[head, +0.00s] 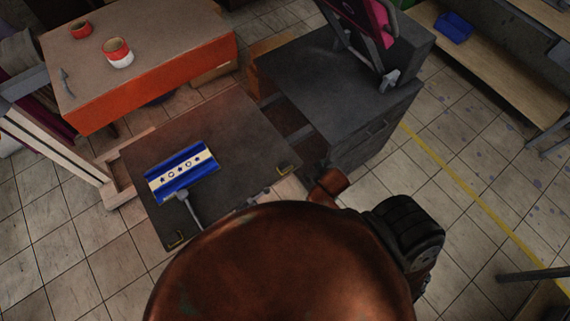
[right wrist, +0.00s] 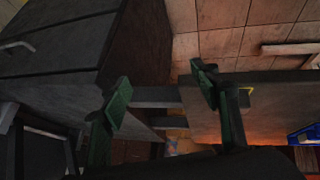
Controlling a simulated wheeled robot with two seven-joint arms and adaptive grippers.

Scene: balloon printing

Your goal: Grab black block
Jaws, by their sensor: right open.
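I cannot pick out a separate black block in either view. A dark square table (head: 225,130) carries a blue and white striped piece with dark stars (head: 183,172), and a grey-handled tool (head: 184,197) lies at its near edge. My right gripper (right wrist: 160,95) shows in the right wrist view with two green fingers spread wide and nothing between them. It is in front of the gap between the dark cabinet (right wrist: 60,50) and the dark table (right wrist: 215,110). My left gripper is in neither view.
The dark cabinet (head: 340,75) stands right of the table, with a pink and grey device (head: 375,30) on top. An orange-sided table (head: 150,85) at the upper left holds two red cans. A shelf with a blue bin (head: 453,27) is far right. Tiled floor is open at right.

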